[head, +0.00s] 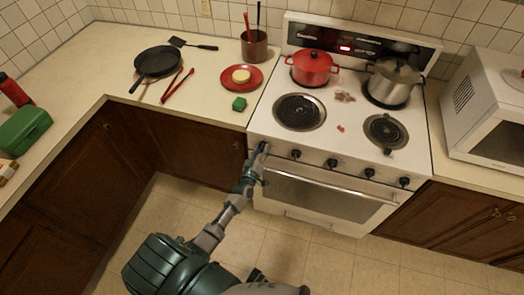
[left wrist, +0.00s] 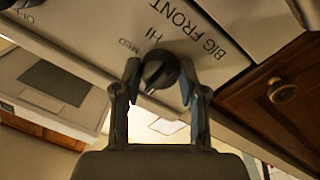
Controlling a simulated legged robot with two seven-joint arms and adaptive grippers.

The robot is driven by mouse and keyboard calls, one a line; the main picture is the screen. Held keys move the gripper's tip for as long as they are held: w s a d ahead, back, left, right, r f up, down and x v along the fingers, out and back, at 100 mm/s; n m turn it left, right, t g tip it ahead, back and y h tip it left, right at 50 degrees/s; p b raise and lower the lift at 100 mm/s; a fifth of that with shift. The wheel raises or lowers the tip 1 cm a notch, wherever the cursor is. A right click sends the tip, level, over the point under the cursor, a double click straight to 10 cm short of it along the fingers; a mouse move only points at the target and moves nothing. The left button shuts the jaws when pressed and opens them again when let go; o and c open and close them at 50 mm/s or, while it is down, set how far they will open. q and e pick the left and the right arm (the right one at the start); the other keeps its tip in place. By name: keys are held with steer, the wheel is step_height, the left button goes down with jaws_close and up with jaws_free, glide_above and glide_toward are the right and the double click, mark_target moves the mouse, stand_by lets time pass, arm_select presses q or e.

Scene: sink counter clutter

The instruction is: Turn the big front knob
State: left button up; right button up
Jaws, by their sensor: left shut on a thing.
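The big front knob (left wrist: 158,71) is black and round, with a light pointer line. The stove panel beside it reads BIG FRONT, HI and MED. My left gripper (head: 262,149) is at the left end of the stove's front panel, over this knob, and mostly hides it in the head view. In the left wrist view, the fingers of my left gripper (left wrist: 160,82) are on both sides of the knob and shut on it. My right gripper is not in view.
More black knobs (head: 332,163) line the panel to the right, above the oven handle (head: 330,188). A red pot (head: 312,69) and a steel pot (head: 393,83) stand on the back burners. The front-left burner (head: 299,111) is bare. A microwave (head: 490,110) stands at the right.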

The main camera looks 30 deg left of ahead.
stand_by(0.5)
arm_select(q)
steer(key=o, duration=1.1)
steer(key=shift+a, duration=0.1)
steer(key=shift+o, duration=0.2)
steer(key=s+d, duration=0.2)
steer(key=s, duration=0.9)
steer(key=shift+s+f, duration=0.35)
steer(key=shift+f, duration=0.1)
